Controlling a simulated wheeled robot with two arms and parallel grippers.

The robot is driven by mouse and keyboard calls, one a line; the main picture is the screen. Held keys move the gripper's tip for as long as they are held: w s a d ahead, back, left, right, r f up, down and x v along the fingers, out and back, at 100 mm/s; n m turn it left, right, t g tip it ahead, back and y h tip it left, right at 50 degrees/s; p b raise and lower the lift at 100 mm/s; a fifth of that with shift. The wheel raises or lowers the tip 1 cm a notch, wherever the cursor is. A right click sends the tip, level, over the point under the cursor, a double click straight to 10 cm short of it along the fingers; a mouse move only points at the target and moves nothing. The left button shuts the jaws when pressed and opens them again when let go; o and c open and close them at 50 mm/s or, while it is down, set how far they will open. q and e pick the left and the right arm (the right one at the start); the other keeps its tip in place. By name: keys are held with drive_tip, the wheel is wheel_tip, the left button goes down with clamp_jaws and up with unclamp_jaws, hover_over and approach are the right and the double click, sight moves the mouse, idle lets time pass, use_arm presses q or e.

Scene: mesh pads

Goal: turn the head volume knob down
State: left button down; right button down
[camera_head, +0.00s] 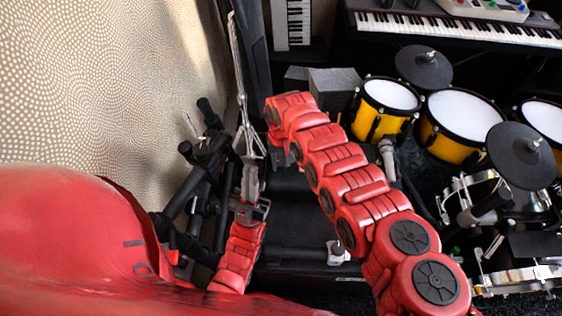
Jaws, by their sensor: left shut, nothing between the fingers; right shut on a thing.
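I cannot make out the head volume knob in the camera_head view. My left gripper (249,165) points up the picture at the lower centre, at the end of a short red arm section. Its grey fingers look shut, with nothing seen between them. My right arm reaches from the lower right up to the centre, and its far end bends left and away. The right gripper itself is hidden behind that end of the arm, so what it touches does not show.
Black stands (205,160) crowd the left beside a dotted wall (90,80). A thin silver stand (240,80) rises near the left gripper. Yellow drums (455,125) and dark cymbals (522,155) fill the right. A keyboard (460,28) lies at the back. Grey boxes (333,85) sit behind my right arm.

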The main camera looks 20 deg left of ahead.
drive_tip(key=n+b, duration=0.1)
drive_tip(key=n, duration=0.2)
drive_tip(key=shift+f+n+b, duration=0.1)
drive_tip(key=shift+n+b, duration=0.2)
drive_tip(key=shift+n, duration=0.1)
drive_tip(key=n+b, duration=0.2)
drive_tip(key=n, duration=0.2)
drive_tip(key=shift+n, duration=0.3)
drive_tip(key=n+b, duration=0.2)
drive_tip(key=n, duration=0.2)
drive_tip(key=shift+w, duration=0.1)
drive_tip(key=shift+a+n+b, duration=0.1)
drive_tip(key=shift+n+b, duration=0.65)
drive_tip(key=shift+n, duration=0.95)
drive_tip(key=c, duration=0.5)
unclamp_jaws()
